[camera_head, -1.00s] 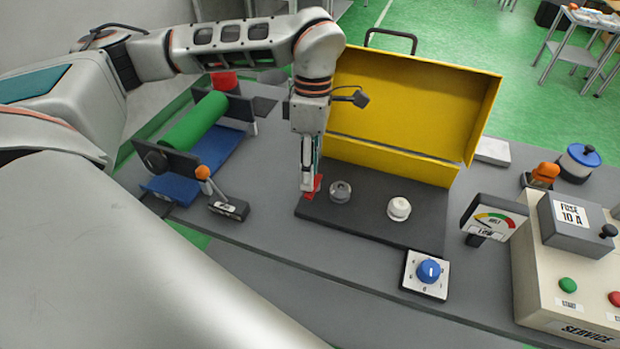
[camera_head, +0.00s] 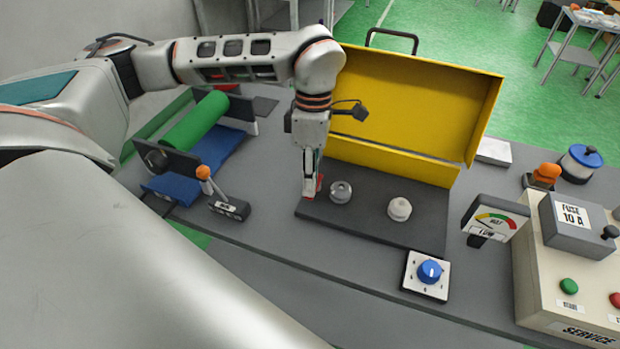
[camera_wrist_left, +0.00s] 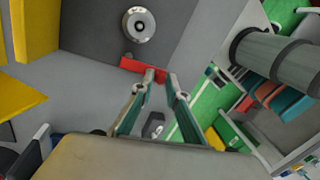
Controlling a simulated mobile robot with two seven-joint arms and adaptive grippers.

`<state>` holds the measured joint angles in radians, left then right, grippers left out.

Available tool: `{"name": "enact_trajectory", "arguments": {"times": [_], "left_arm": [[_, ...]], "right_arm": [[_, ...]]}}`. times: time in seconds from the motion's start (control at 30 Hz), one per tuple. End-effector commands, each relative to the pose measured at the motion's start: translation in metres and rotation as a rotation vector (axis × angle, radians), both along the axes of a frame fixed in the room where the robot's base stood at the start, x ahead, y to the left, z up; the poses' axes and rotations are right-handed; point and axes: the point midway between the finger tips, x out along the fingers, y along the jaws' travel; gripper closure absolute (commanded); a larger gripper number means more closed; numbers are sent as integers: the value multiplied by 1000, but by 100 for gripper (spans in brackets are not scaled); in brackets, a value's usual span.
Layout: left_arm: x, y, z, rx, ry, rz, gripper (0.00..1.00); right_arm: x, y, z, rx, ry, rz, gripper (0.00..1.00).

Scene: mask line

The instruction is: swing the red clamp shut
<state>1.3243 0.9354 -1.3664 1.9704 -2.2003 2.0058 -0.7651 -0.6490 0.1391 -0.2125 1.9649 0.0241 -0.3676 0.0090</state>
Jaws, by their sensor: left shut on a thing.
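The red clamp (camera_head: 319,184) is a small red bar at the left end of the dark base plate (camera_head: 371,216), in front of the yellow cover. It also shows in the left wrist view (camera_wrist_left: 133,65), lying across the plate's edge near a round metal knob. My left gripper (camera_head: 309,194) points down at it, and its fingers (camera_wrist_left: 161,76) are shut on the red bar's end. The fingers hide part of the clamp in the head view. My right gripper is not in view.
A grey knob (camera_head: 340,192) and a white knob (camera_head: 399,209) stand on the plate. The yellow cover (camera_head: 410,100) rises behind. An orange-tipped lever (camera_head: 204,173) and a green roller (camera_head: 195,122) are at the left. A blue dial (camera_head: 429,271) sits in front.

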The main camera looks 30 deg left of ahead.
Motion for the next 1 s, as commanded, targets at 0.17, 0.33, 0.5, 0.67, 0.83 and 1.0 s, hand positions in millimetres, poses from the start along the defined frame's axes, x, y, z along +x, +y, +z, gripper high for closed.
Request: {"name": "enact_trajectory", "arguments": {"times": [0.17,0.33,0.5,0.67,0.83,1.0], "left_arm": [[0,-3,0,0,1,60,100],[2,-8,1,-1,1,171,100],[5,-15,1,-1,2,322,100],[9,-21,1,-1,0,474,100],[15,-26,0,-1,1,636,100],[21,-31,0,-2,1,798,100]], "right_arm": [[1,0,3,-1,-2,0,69],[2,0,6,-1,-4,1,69],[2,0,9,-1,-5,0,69],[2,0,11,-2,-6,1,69],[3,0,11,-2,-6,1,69],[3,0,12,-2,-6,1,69]]}}
